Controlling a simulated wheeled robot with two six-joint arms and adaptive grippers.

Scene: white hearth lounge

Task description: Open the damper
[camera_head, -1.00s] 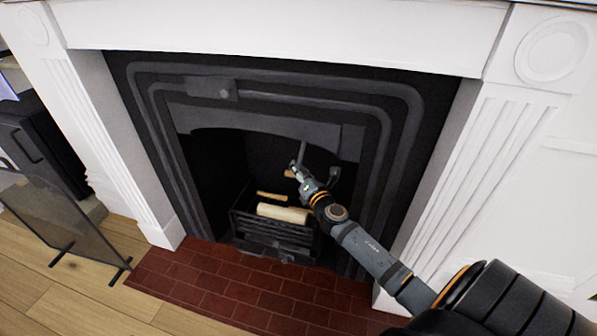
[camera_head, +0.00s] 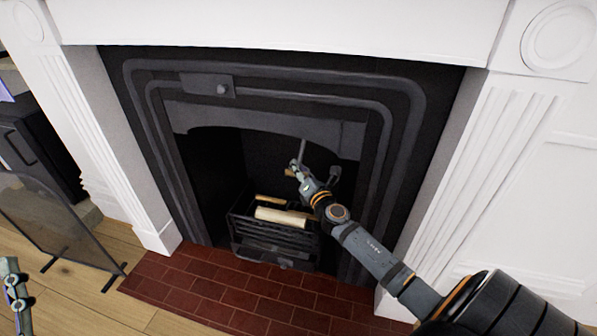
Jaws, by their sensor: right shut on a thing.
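The fireplace's dark metal surround (camera_head: 270,122) frames a black firebox opening. A thin grey damper rod (camera_head: 303,151) hangs under the arch, and a small wooden grip (camera_head: 289,172) shows at its lower end. My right gripper (camera_head: 296,169) reaches into the opening from the lower right and is shut on the damper handle; its fingers partly hide the grip. A part of my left gripper (camera_head: 14,290) shows at the lower left edge, far from the fireplace; its fingertips cannot be made out.
A grate (camera_head: 270,242) with several logs (camera_head: 281,217) stands below the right gripper. A red brick hearth (camera_head: 205,290) lies in front. A fire screen (camera_head: 62,225) stands at left on the wooden floor. White mantel pillars (camera_head: 125,165) flank the opening.

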